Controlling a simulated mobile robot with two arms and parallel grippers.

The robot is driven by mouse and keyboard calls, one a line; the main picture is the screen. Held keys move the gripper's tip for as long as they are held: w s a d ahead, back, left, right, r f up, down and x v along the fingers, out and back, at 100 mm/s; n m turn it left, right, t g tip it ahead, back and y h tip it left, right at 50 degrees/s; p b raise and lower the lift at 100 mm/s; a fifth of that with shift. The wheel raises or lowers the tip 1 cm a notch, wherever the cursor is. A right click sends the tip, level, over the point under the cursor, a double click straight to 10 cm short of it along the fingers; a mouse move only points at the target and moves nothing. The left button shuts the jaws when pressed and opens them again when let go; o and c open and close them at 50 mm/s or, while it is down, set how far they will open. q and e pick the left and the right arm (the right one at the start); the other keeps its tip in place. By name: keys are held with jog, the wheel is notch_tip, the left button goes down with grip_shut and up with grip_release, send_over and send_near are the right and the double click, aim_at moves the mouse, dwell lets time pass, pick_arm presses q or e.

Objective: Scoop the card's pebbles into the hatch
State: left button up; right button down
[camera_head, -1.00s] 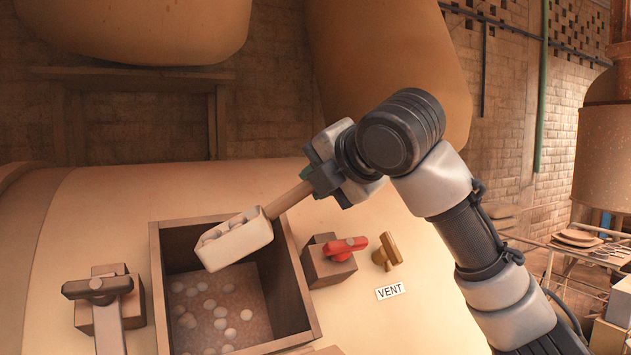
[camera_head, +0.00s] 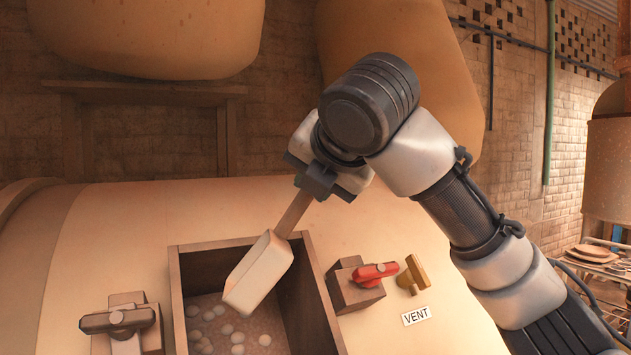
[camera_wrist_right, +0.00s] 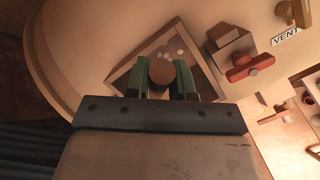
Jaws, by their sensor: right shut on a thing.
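My right gripper (camera_head: 318,182) is shut on the wooden handle (camera_head: 293,214) of a pale scoop (camera_head: 258,272). The scoop hangs over the open square hatch (camera_head: 222,245), tilted with its mouth down and to the left. No pebbles show in the part of the scoop I can see; its inside is mostly turned away. Several pale pebbles (camera_head: 226,330) lie on the hatch floor below. In the right wrist view the handle's round end (camera_wrist_right: 162,72) sits between the green fingers. My left gripper and the card are not in view.
A red-handled valve (camera_head: 375,272), a brass handle (camera_head: 412,274) and a VENT label (camera_head: 416,316) are right of the hatch. A dark-handled clamp (camera_head: 118,320) is at its left. The hatch walls stand close around the scoop.

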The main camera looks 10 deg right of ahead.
jog(key=shift+s+d+r, duration=0.1)
jog(key=shift+s+d, duration=0.05)
jog(key=shift+d, duration=0.1)
jog(key=s+d+r, duration=0.2)
jog(key=s+r, duration=0.5)
jog(key=r, duration=0.2)
jog(key=shift+r, duration=0.3)
jog(key=shift+f, duration=0.1)
dwell(0.5)
